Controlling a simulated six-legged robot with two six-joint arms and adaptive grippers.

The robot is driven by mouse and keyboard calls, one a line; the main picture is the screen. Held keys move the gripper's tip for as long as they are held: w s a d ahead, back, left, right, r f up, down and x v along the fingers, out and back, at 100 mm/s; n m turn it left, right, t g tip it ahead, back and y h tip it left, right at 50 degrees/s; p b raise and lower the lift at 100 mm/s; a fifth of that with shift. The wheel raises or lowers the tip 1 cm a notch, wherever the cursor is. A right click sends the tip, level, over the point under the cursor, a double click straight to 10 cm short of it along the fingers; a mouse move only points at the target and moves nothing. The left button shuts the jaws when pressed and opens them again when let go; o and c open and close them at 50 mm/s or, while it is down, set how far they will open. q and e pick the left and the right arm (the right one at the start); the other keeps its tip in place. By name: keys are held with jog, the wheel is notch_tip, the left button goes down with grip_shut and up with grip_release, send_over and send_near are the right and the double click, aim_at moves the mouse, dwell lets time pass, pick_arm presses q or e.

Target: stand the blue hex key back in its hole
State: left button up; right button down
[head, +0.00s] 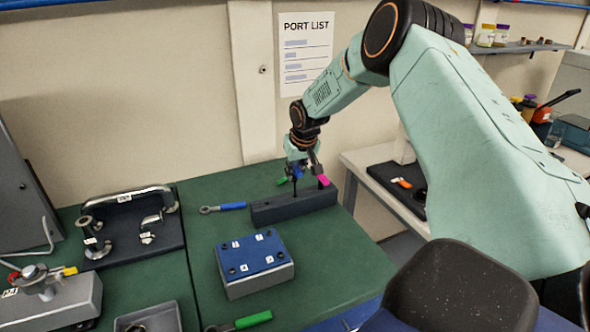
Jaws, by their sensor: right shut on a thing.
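My right gripper (299,168) is over the dark key holder block (296,207) at the back right of the green bench. It is shut on the blue hex key (297,173), of which only a small blue part shows between the fingers. The key's lower end is hard to make out, so I cannot tell whether it touches the block or is in a hole. A green hex key (282,181) and a pink hex key (323,180) stand in the block, close on either side of the gripper. My left gripper is not in view.
A blue-handled wrench (223,206) lies left of the block. A blue-topped box (254,259) with numbered holes stands in front. A green-handled tool (240,323) lies at the front edge. A dark tray (130,232) with metal fittings is at left. The wall is close behind.

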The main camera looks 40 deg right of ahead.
aim_at(295, 182)
jog(key=shift+f+b, duration=0.3)
jog(key=shift+f, duration=0.25)
jog(key=shift+f+b, duration=0.75)
jog(key=shift+f, duration=0.8)
jog(key=c, duration=1.4)
grip_release()
jog(key=shift+r, duration=0.1)
jog(key=shift+o, duration=0.9)
jog(key=v, duration=1.2)
